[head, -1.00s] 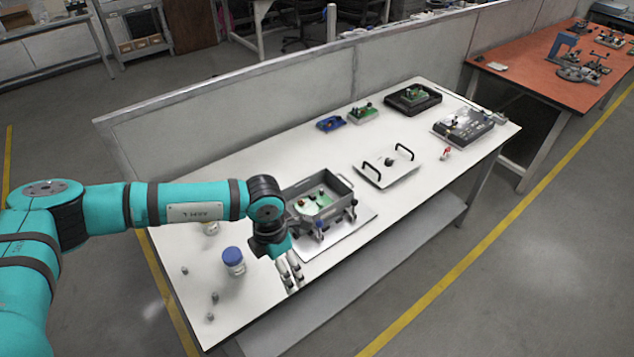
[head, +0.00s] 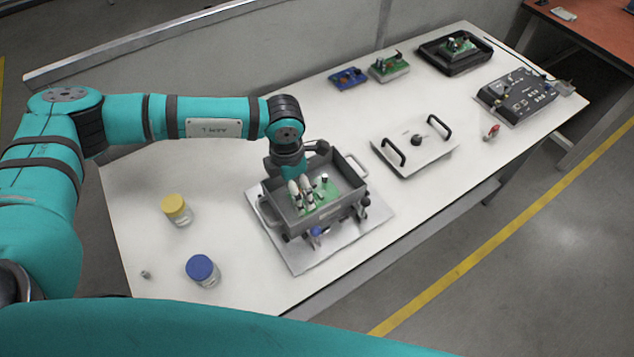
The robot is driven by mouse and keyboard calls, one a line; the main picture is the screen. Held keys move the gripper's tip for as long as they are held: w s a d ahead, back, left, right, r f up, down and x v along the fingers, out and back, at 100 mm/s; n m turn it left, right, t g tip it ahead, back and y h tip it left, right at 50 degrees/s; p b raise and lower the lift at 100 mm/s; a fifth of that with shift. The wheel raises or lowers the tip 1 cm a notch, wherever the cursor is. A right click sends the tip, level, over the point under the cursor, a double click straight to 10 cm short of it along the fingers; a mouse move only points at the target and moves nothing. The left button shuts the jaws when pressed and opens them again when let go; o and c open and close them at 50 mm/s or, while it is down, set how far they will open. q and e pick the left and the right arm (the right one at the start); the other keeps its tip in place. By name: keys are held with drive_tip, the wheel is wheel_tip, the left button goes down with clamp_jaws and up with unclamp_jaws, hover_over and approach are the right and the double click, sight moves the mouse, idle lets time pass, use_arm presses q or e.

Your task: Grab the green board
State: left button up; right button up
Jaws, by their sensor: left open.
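A green board (head: 328,192) with small parts on it lies inside a grey open box (head: 350,199). My left gripper (head: 303,207) points down into the box, its fingers apart over the left part of this board. The gripper hides some of the board, and I cannot tell whether the fingertips touch it. Another green board (head: 389,66) on a pale base stands at the back of the table. A further small green board (head: 458,45) sits in a black tray (head: 481,59). My right gripper is not in view.
The box stands on a metal plate (head: 300,260). A yellow-lidded jar (head: 176,209) and a blue-lidded jar (head: 202,270) stand to its left. A blue board (head: 347,78), a handled lid plate (head: 417,158) and a dark device (head: 517,96) lie to the right. The table's left part is mostly clear.

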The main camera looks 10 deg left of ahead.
sight(314, 192)
use_arm(q)
drive_tip(key=f, duration=0.1)
drive_tip(key=w+f, duration=0.1)
drive_tip(key=f, duration=0.1)
drive_tip(key=shift+w+f, duration=0.3)
drive_tip(key=shift+f+p, duration=0.3)
drive_tip(key=shift+p, duration=0.1)
wheel_tip(314, 192, down, 5)
drive_tip(key=shift+w+r+p, duration=0.1)
drive_tip(key=shift+r+p, duration=0.05)
drive_tip(key=shift+p, duration=0.55)
drive_tip(key=c, duration=1)
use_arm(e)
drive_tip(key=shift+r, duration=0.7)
